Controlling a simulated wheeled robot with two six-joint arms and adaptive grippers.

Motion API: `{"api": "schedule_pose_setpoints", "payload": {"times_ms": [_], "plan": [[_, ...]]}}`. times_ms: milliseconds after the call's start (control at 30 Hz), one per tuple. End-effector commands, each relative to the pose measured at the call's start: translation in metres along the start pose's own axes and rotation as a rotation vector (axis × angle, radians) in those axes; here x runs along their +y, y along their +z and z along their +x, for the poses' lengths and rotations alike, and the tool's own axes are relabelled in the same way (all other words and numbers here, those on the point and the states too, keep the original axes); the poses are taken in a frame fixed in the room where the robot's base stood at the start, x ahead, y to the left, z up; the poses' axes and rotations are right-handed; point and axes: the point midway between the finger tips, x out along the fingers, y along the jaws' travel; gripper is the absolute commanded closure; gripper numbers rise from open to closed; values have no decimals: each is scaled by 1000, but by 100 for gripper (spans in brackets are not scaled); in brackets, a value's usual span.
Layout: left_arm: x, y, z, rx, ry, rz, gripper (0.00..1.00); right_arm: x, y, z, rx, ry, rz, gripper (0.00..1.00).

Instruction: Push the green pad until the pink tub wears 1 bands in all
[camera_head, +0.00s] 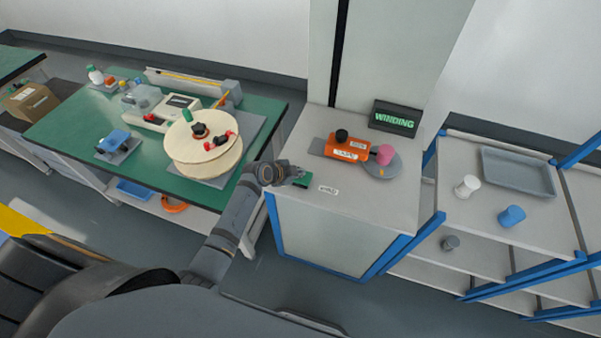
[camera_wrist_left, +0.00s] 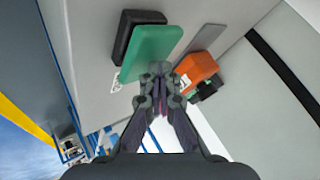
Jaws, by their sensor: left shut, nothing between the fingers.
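The pink tub (camera_head: 384,153) stands on a round grey plate (camera_head: 383,169) beside the orange machine (camera_head: 347,149) on the cabinet top. It is too small to tell whether it wears a band. The green pad (camera_head: 304,181) is at the cabinet's near left corner, partly hidden by my gripper. The green pad (camera_wrist_left: 152,48) shows large in the left wrist view, next to a black block. My left gripper (camera_head: 297,174) is shut and empty, its tips (camera_wrist_left: 160,70) over the pad's edge; whether they touch it I cannot tell. My right gripper is not in view.
A screen (camera_head: 394,118) reading "WINDING" stands behind the machine. A small white label (camera_head: 328,190) lies right of the pad. A green bench (camera_head: 75,137) with a large spool (camera_head: 206,158) is at left. A rack (camera_head: 520,225) with white and blue tubs stands at right.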

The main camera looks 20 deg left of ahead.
Motion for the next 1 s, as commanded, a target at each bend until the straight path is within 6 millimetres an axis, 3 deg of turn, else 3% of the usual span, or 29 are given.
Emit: {"api": "schedule_pose_setpoints", "payload": {"times_ms": [600,1000], "plan": [[3,3,3,-2,3,0,100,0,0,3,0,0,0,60],[-8,-8,-12,-2,3,-1,100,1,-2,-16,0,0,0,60]]}}
